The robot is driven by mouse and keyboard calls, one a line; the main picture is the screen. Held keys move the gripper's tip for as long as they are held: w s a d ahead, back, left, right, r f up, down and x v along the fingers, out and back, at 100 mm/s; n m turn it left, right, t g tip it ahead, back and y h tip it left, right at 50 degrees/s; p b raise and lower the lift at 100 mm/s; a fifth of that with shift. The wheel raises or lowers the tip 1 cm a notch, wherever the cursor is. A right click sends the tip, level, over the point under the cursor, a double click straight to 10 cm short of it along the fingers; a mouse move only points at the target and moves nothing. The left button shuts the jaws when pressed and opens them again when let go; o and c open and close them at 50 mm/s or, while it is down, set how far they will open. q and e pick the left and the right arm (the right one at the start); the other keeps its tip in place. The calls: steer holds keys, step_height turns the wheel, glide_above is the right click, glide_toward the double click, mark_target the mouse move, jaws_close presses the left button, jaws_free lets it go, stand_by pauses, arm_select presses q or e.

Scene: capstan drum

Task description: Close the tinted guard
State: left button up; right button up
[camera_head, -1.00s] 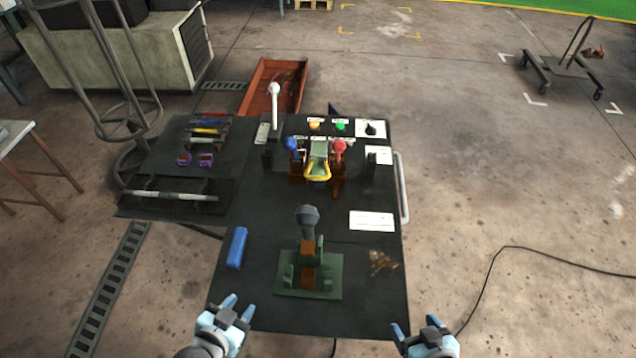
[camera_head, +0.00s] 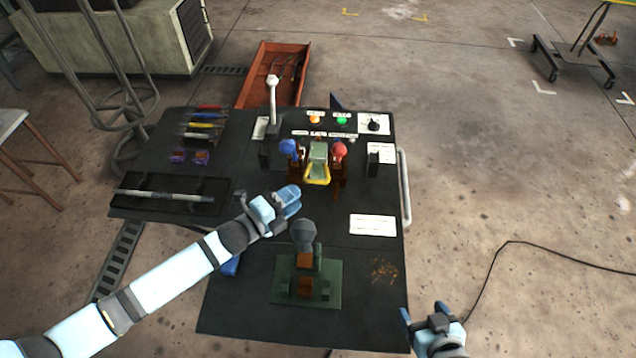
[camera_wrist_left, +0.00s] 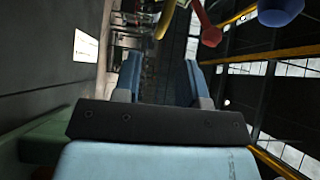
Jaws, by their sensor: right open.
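The tinted guard (camera_head: 319,154), a greenish see-through panel with a yellow handle (camera_head: 317,177) at its near edge, stands between the blue-knobbed and red-knobbed levers on the console. Whether it touches anything below is unclear. A yellow piece also shows at the top of the left wrist view (camera_wrist_left: 165,18). My left gripper (camera_head: 292,197) is above the console, in front of and slightly left of the guard, touching nothing I can see. Its two fingers stand apart and empty in the left wrist view (camera_wrist_left: 160,80). My right gripper (camera_head: 428,318) is open and empty, beyond the console's near right corner.
A blue knob (camera_head: 289,147) and a red knob (camera_head: 339,149) flank the guard. A grey-knobbed lever (camera_head: 304,235) on a green base stands just nearer than my left gripper. A tall white-knobbed lever (camera_head: 272,95) is behind left. The console's right front is mostly clear.

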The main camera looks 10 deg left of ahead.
mark_target(318, 182)
arm_select(q)
steer(key=shift+b+x, duration=1.2)
steer(key=shift+x, duration=3.05)
jaws_close()
